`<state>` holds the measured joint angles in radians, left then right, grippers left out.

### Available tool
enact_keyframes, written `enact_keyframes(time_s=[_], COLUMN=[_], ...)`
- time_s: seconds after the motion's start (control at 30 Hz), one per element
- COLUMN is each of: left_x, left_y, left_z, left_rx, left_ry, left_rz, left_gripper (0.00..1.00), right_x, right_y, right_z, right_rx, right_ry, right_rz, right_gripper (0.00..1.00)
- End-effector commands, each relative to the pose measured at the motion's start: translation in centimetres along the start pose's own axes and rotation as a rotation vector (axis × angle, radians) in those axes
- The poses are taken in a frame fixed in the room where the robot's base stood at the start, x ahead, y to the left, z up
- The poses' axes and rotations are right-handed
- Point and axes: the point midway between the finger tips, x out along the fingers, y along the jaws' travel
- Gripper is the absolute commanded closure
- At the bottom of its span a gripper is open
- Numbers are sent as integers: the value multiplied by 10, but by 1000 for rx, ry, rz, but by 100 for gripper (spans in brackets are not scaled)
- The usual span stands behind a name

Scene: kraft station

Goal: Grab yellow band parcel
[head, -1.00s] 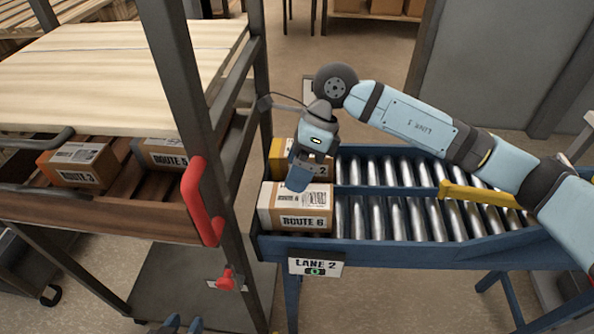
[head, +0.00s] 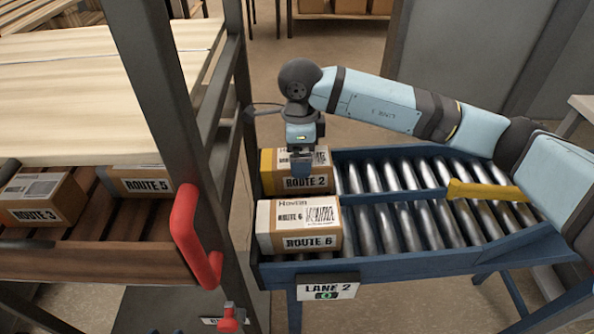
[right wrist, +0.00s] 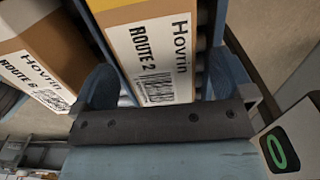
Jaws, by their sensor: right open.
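The yellow band parcel (head: 294,172) is a brown box with a yellow band and a white "ROUTE 2" label. It stands at the left end of the rear lane of the roller conveyor. My right gripper (head: 302,167) is over this parcel, pointing down and open. In the right wrist view the parcel (right wrist: 152,50) shows between the two blue fingers of my gripper (right wrist: 165,88). The fingers are not closed on it, and I cannot tell whether they touch it. My left gripper is not in view.
A "ROUTE 6" parcel (head: 299,228) stands right in front, in the near lane. The blue conveyor (head: 400,268) has a yellow bar (head: 487,190) to the right. A dark rack post and red handle (head: 196,235) stand left. "ROUTE 3" (head: 38,200) and "ROUTE 5" parcels sit on the rack shelf.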

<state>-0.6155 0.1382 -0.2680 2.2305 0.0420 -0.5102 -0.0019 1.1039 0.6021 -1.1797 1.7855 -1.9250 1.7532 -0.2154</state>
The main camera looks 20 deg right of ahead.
Motion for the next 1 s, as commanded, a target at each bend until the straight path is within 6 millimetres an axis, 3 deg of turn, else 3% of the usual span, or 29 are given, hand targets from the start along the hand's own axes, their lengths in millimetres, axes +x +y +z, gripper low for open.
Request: enact_keyframes(time_s=[0.33,0.57,0.6,0.83,1.0], left_x=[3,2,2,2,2], left_y=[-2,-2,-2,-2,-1], left_z=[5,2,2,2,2], left_rx=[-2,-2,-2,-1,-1], left_ry=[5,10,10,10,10], left_rz=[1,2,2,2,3], left_gripper=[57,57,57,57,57], right_x=[46,50,50,50,49], right_y=[2,2,2,2,2], right_z=[0,1,1,1,1], right_rx=[0,0,0,0,-1], right_ry=[1,0,0,0,-1], right_rz=[2,1,1,1,0], right_gripper=[0,0,2,55,58])
